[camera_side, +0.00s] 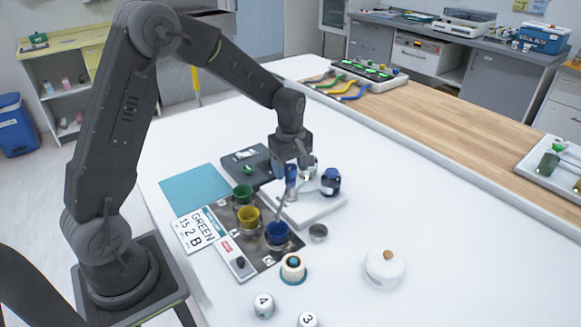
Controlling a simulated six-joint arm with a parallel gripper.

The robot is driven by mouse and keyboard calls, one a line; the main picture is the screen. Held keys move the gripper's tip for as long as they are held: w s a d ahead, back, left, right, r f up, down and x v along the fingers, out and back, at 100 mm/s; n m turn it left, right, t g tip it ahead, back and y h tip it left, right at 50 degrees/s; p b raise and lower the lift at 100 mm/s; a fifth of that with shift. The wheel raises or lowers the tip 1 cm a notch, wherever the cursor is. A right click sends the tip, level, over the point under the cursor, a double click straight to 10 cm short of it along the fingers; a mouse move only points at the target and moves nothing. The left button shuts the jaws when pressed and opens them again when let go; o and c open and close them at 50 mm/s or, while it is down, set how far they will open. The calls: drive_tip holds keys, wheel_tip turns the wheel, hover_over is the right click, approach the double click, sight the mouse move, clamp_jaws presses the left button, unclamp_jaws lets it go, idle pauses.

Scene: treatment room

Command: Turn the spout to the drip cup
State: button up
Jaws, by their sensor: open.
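My gripper (303,174) is open and points down over a white stand (316,213). A blue upright part (291,182) and a dark blue round container (331,181) are at the stand, beside the fingers. A thin grey spout-like piece (282,214) slants from near the stand toward a blue cup (278,233); I cannot tell whether it touches the cup. A yellow cup (248,217) and a green cup (242,194) stand in the same row on a dark tray (262,259). A small metal cup (318,232) sits right of the blue cup. The gripper hides part of the fixture.
A card reading "GREEN 15 2 B" (201,230), a teal mat (194,188) and a dark device (246,160) lie nearby. A white lidded jar (384,268), a smaller jar (293,268) and numbered lids (263,305) stand in front. The white table is clear at right.

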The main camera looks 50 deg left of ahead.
drive_tip(key=shift+f, duration=0.15)
drive_tip(key=shift+c, duration=0.2)
clamp_jaws()
idle(0.3)
